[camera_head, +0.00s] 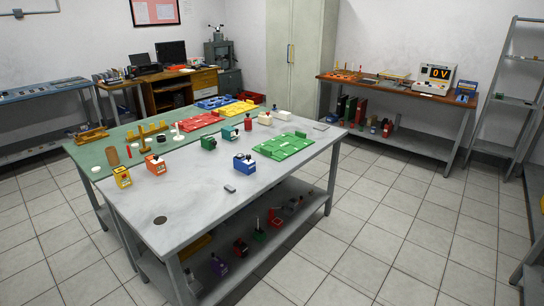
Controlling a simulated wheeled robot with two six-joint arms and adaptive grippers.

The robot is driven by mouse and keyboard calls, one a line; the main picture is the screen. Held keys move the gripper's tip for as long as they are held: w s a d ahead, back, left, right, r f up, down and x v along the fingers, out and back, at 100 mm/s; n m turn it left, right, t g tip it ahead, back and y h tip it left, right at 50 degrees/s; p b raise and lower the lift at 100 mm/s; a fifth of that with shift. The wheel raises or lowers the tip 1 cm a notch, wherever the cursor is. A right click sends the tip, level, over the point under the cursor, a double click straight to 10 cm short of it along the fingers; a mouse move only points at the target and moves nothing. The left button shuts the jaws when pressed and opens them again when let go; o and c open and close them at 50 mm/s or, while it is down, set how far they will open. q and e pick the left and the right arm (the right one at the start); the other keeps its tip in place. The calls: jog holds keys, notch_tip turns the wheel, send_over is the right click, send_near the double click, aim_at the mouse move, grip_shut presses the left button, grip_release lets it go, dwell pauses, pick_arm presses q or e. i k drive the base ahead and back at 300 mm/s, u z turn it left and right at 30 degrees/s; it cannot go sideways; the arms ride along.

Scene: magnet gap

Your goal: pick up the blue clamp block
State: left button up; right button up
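The blue clamp block (244,163) stands on the grey top of the near table, near its middle right, just left of a green plate. It has a dark part on its top. Neither of my grippers shows in the head view, so nothing is seen holding or touching the block.
The grey table (195,208) also carries a green plate (285,146), a green block (208,143), an orange block (156,165), a yellow block (122,177) and a small grey piece (230,188). The table's front left is mostly clear. Tiled floor (390,225) lies open to the right.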

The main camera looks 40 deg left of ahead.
aim_at(247, 168)
jog(key=i, duration=1.65)
jog(key=u, duration=0.6)
jog(key=i, duration=0.9)
jog(key=u, duration=1.6)
jog(key=i, duration=0.8)
jog(key=u, duration=0.75)
